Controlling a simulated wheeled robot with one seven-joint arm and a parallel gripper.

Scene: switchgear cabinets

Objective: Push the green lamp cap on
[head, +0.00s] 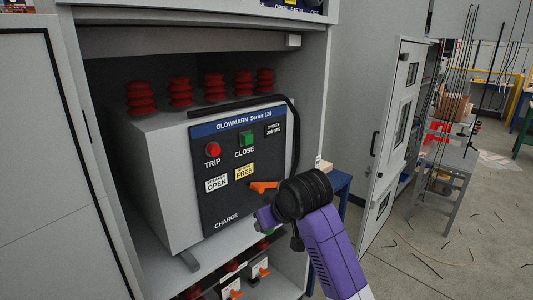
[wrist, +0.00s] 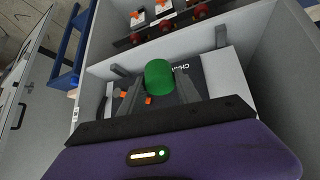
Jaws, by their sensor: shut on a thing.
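The green lamp cap (wrist: 159,76) is a short rounded cylinder, held between the two grey fingers of my gripper (wrist: 160,90) in the wrist view. In the head view my gripper (head: 267,224) is in front of the lower right of the breaker's dark panel (head: 225,205), and a bit of green (head: 270,232) shows by its fingers. My gripper is shut on the cap, in front of the cabinet. I cannot make out a bare lamp in either view; my wrist hides part of the panel's right side.
The panel carries a red TRIP button (head: 212,149), a green CLOSE button (head: 246,138) and an orange handle (head: 263,186) close to my wrist. Red insulators (head: 214,86) stand on the breaker. Small orange-handled switches (head: 260,271) sit below. An open cabinet door (head: 22,150) is at left.

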